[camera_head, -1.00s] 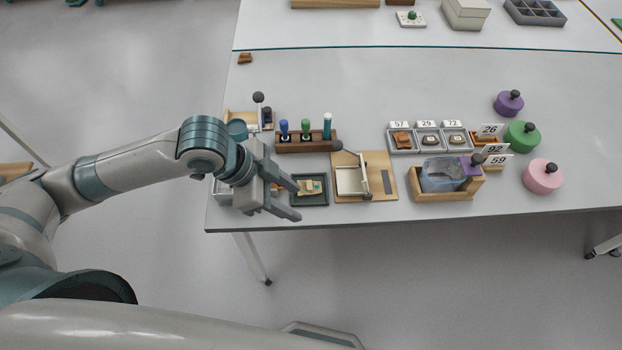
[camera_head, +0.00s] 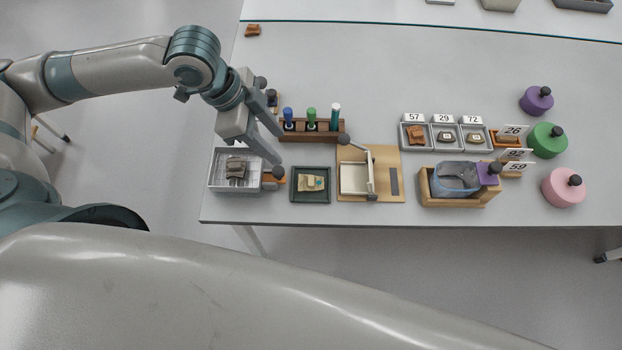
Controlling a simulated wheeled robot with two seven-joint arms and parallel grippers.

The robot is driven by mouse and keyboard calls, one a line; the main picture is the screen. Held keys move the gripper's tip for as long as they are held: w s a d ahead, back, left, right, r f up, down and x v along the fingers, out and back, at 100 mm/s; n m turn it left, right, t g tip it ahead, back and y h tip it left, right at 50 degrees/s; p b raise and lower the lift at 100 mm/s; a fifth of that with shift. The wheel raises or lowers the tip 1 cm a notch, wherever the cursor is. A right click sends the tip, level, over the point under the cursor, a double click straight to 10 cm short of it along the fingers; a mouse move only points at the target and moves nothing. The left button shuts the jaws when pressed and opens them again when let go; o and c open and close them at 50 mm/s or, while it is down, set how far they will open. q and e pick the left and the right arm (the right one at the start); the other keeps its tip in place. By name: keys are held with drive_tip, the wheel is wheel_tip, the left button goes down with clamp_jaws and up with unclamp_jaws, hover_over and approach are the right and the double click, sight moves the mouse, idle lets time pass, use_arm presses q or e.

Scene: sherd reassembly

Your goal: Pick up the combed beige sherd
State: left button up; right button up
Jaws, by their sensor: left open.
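A beige sherd (camera_head: 312,183) with a small green mark lies in a dark green tray (camera_head: 294,198) near the table's front edge. It is the likeliest combed beige sherd, but I cannot make out combing at this size. My left gripper (camera_head: 279,147) is open with nothing between its fingers. It hangs above and to the left of the dark tray, apart from the sherd. My right gripper is not in view.
Behind is a wooden rack (camera_head: 320,137) with colored-handled tools. Right are a wooden board (camera_head: 383,195) with a hinged frame, a wooden box (camera_head: 449,200) and several numbered trays. The table's back middle is clear.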

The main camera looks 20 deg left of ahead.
use_arm(q)
drive_tip(key=p, duration=0.2)
hover_over(299, 181)
drive_tip(key=f, duration=1)
drive_tip(key=shift+s+a+f, duration=0.1)
drive_tip(key=shift+a+f, duration=0.05)
drive_tip(key=shift+a, duration=0.1)
drive_tip(key=shift+d+f, duration=0.2)
drive_tip(key=shift+f, duration=0.3)
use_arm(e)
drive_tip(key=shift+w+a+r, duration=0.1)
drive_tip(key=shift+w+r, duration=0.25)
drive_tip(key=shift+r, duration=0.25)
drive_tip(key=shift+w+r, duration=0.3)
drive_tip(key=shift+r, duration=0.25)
use_arm(q)
drive_tip(key=shift+f, duration=0.15)
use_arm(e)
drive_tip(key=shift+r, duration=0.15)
